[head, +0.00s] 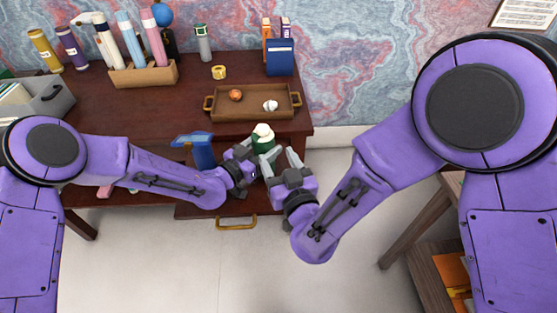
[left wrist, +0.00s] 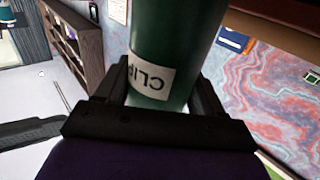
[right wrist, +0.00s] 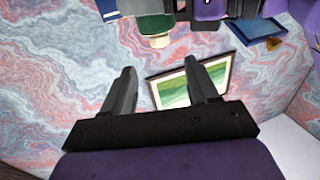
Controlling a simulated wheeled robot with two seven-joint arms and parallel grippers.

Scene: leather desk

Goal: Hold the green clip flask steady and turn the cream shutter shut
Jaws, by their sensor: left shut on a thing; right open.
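In the left wrist view the flask (left wrist: 180,40) fills the space between the fingers, and a white label reading CLIP shows. My left gripper (head: 252,158) is shut on the flask's body. My right gripper (head: 280,162) is open, close to the flask on its right and front side. In the right wrist view its fingers (right wrist: 165,90) are spread with nothing between them. The flask (right wrist: 153,23) shows beyond them, at the top edge.
A brown tray (head: 225,114) holding an orange item and a white item lies behind the flask. A blue object (head: 199,150) is beside my left forearm. A wooden holder with several bottles (head: 145,77), a yellow ring (head: 219,72) and a blue box (head: 280,60) stand farther back.

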